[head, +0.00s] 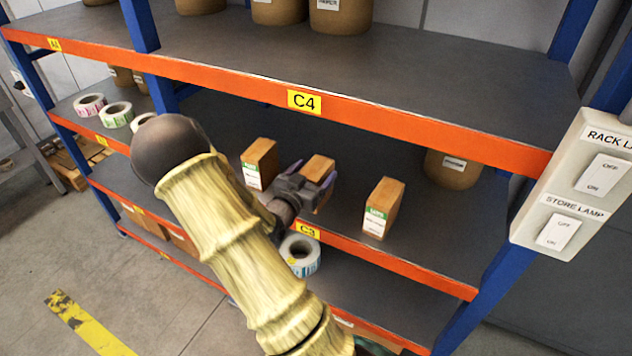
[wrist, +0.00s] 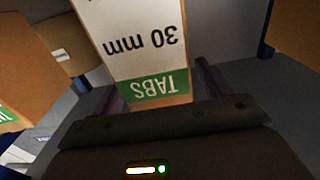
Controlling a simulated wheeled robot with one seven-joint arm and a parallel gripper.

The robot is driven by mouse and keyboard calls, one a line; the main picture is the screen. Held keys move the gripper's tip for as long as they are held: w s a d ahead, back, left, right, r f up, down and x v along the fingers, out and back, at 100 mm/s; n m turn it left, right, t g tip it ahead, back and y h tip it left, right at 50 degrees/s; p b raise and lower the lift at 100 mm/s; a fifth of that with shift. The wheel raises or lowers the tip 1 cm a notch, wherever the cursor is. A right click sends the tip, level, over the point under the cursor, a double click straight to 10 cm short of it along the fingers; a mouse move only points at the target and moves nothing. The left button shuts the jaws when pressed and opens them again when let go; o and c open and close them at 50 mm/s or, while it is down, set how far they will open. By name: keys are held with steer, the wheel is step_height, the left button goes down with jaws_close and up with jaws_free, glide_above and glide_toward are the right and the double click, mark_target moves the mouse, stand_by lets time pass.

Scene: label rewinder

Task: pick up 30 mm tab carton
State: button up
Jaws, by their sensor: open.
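The 30 mm tab carton (wrist: 143,45) is a small brown carton with a white label and a green "TABS" band. In the wrist view the label reads upside down, and the carton stands between my gripper's fingers (wrist: 160,90). In the head view the carton (head: 318,168) is the middle one on the shelf marked C3, partly hidden by my gripper (head: 314,180). My gripper is open, with one finger on each side of the carton. I cannot tell whether either finger touches it.
Similar cartons stand to the left (head: 260,163) and right (head: 383,207) on the same shelf. A brown tub (head: 453,169) is further right. The orange beam of shelf C4 (head: 390,115) runs above. A label roll (head: 301,255) lies on the shelf below.

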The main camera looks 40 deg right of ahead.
steer(key=shift+x, duration=0.9)
steer(key=c, duration=1.6)
steer(key=shift+r, duration=0.15)
step_height(320, 180, up, 10)
steer(key=shift+f, duration=0.1)
